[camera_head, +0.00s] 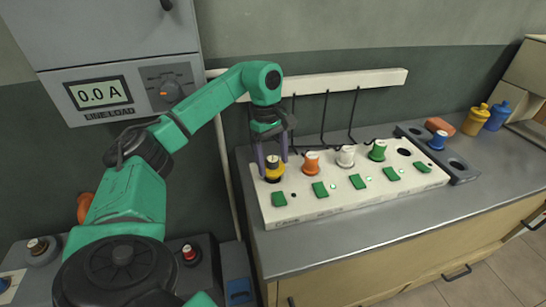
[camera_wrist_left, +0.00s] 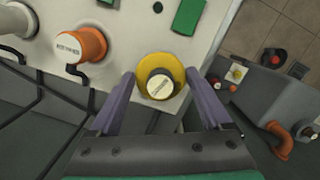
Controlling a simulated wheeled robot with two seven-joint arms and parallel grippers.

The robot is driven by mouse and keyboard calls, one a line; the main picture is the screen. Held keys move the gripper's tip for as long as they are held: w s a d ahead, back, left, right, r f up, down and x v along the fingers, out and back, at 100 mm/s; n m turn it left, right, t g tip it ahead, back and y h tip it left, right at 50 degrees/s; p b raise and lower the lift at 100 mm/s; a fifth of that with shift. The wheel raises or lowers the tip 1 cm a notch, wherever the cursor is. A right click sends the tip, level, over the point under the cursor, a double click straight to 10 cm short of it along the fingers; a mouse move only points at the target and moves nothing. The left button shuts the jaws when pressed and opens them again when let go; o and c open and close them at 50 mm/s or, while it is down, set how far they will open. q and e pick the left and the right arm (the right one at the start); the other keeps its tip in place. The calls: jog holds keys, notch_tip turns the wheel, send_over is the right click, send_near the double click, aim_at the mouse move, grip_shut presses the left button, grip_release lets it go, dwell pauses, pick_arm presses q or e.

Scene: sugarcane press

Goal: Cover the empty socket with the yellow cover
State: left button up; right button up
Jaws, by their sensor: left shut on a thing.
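The yellow cover (camera_head: 274,174) has a pale round top and is at the left end of the white panel (camera_head: 330,203). A dark ring shows around its base; I cannot tell whether it is lifted. My left gripper (camera_head: 273,158) points down with its purple fingers on both sides of the cover, shut on it. The wrist view shows the yellow cover (camera_wrist_left: 161,62) between the fingertips (camera_wrist_left: 160,78). A dark, empty socket (camera_head: 404,152) is at the panel's right end. My right gripper is not in view.
Orange (camera_head: 311,165), white (camera_head: 346,157) and green (camera_head: 377,151) covers stand in a row on the panel, behind green switches. A blue cover (camera_head: 438,142) stands on a dark rack (camera_head: 465,177) with empty holes. Dark bent rods (camera_head: 324,118) rise behind the row. The counter front is clear.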

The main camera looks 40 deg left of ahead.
pick_arm(q)
jog(key=shift+s+d+f, duration=0.1)
jog(key=shift+f, duration=0.6)
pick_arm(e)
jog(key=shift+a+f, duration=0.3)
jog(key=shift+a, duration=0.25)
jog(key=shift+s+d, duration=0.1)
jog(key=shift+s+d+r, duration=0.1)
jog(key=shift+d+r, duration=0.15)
pick_arm(q)
jog(key=shift+f, duration=0.6)
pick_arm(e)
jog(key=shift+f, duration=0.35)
